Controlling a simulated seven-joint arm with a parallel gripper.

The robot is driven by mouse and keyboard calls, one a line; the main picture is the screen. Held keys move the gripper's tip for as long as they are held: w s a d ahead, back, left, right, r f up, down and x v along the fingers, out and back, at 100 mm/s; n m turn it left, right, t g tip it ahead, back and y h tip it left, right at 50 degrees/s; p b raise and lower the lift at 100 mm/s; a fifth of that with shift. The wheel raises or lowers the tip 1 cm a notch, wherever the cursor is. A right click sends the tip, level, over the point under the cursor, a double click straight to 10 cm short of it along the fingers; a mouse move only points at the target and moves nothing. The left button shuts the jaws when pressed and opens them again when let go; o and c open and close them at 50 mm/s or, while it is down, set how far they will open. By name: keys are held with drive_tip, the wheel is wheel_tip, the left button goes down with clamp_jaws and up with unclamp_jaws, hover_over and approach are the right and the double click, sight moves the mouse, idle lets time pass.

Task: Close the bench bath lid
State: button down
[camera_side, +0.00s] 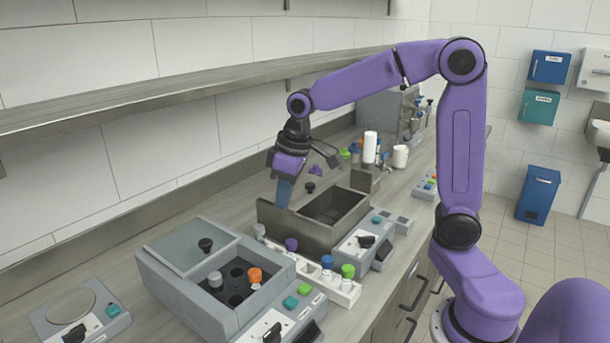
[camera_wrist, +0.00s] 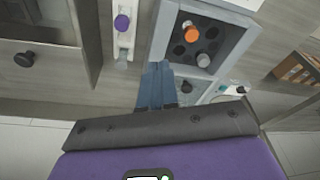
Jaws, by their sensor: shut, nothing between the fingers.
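The bench bath (camera_side: 290,235) is a grey metal tank in the middle of the bench, with its dark inside showing from above. The panel's edges are hard to make out. In the wrist view, a black knob (camera_wrist: 24,59) shows at the left. My gripper (camera_side: 283,204) points down at the tank's left end, its blue fingers together and empty. Whether they touch the tank I cannot tell. The closed fingers also show in the wrist view (camera_wrist: 158,68).
A grey block unit (camera_side: 180,290) with a partly open glass lid (camera_side: 185,245) stands at the front left. A white tube rack (camera_side: 345,291) lies between it and the tank. White containers (camera_side: 370,147) stand behind. A shelf (camera_side: 150,95) runs above.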

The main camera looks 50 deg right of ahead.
drive_tip(key=w+d+r+m+t, duration=0.1)
drive_tip(key=w+d+m, duration=0.2)
drive_tip(key=w+d, duration=0.65)
drive_tip(key=m+h, duration=0.2)
drive_tip(key=m, duration=0.1)
hover_over(301, 188)
drive_tip(key=s, duration=0.1)
drive_tip(key=shift+t, duration=0.4)
drive_tip(key=x, duration=0.9)
drive_tip(key=shift+s+a+f, duration=0.15)
drive_tip(key=shift+a+f, duration=0.15)
drive_tip(key=shift+f, duration=0.05)
drive_tip(key=shift+s+a+r, duration=0.1)
drive_tip(key=shift+s, duration=0.5)
drive_tip(key=shift+s+a+f, duration=0.1)
drive_tip(key=shift+s+a, duration=0.05)
drive_tip(key=shift+s, duration=0.5)
drive_tip(key=shift+s+a+f, duration=0.1)
drive_tip(key=shift+s+f, duration=0.05)
drive_tip(key=shift+s, duration=0.5)
